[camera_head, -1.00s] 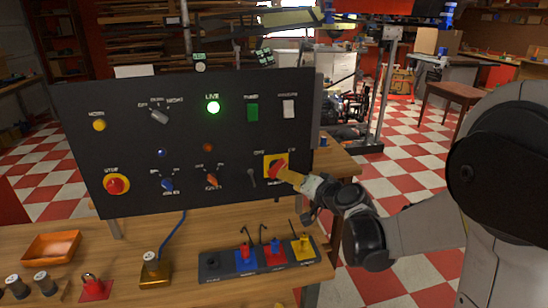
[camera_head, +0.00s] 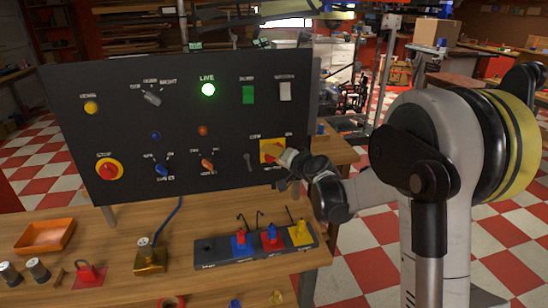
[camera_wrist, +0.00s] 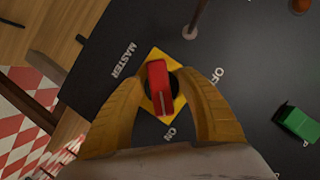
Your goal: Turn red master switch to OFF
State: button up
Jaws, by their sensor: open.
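The red master switch (camera_wrist: 159,88) sits on a yellow plate on the dark panel. In the wrist view its handle is a red bar between my open yellow fingers, with the printed words MASTER, ON and OFF around it. The bar lies roughly along the line of my fingers, its near end toward ON. My gripper (camera_wrist: 160,105) has a finger on each side of the handle; contact is not clear. In the head view the yellow plate (camera_head: 267,147) shows at the panel's lower right, and my gripper hides much of the switch.
A grey toggle lever (camera_wrist: 191,22) stands near the switch. A plug strip (camera_head: 222,254) lies on the bench below.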

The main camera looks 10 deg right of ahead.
grip_shut()
jog(key=shift+r+n, duration=0.1)
jog(key=shift+n, duration=0.2)
jog(key=shift+n+h+p, duration=0.7)
jog(key=shift+n+p, duration=0.05)
jog(key=shift+n, duration=0.15)
jog(key=n+h+p, duration=0.1)
jog(key=n+h, duration=0.1)
jog(key=n, duration=0.1)
jog(key=shift+n+g+h, duration=0.3)
jog(key=shift+n, duration=0.1)
jog(key=n+h, duration=0.2)
jog(key=n, duration=0.1)
jog(key=shift+d+n+h+b, duration=0.15)
jog(key=shift+n+h+b, duration=0.45)
jog(key=shift+n+h, duration=0.7)
jog(key=shift+n+t, duration=0.4)
